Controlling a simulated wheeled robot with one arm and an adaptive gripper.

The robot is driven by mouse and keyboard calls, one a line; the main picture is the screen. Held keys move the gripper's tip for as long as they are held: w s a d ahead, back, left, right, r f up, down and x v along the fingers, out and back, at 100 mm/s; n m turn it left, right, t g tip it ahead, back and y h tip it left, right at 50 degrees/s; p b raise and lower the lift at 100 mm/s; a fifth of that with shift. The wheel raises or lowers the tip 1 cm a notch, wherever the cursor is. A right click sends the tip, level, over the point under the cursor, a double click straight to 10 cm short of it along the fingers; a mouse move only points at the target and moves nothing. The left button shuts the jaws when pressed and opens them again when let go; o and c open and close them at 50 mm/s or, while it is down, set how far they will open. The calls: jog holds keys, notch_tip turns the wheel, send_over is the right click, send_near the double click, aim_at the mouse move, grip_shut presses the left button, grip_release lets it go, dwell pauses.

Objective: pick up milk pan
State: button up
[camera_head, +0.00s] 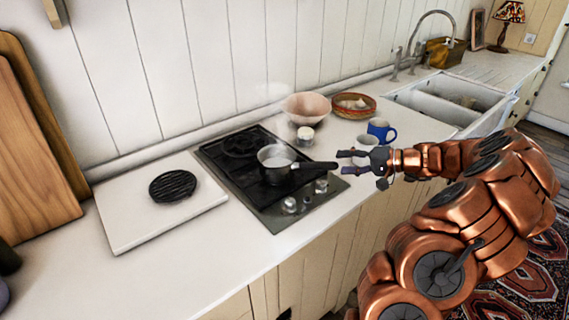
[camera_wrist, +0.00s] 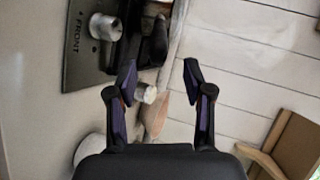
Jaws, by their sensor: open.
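My gripper is open and empty. Its fingertips are close to the handle's end; whether they touch it I cannot tell. In the wrist view my gripper (camera_wrist: 158,75) shows two spread fingers with nothing clearly between the tips. A dark shape beyond them may be the handle, but the pan itself cannot be made out there.
The hob (camera_head: 250,190) has knobs at its front. A white board with a black trivet (camera_head: 172,185) lies left. A pink bowl (camera_head: 306,108), a small jar (camera_head: 305,135), a pale cup (camera_head: 367,142) and a blue mug (camera_head: 381,130) stand behind and beside my gripper. The front-left counter is clear.

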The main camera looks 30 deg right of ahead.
aim_at(322, 166)
jog(key=p+x, duration=0.1)
jog(key=x, duration=0.1)
jog(key=p+x, duration=0.1)
jog(key=x, duration=0.1)
jog(key=p+x, duration=0.1)
jog(key=x, duration=0.1)
jog(key=shift+s+a, duration=0.25)
jog(key=shift+a, duration=0.25)
jog(key=shift+w+a+f, duration=0.3)
jog(key=shift+w+f, duration=0.05)
jog(key=shift+w, duration=0.05)
grip_shut()
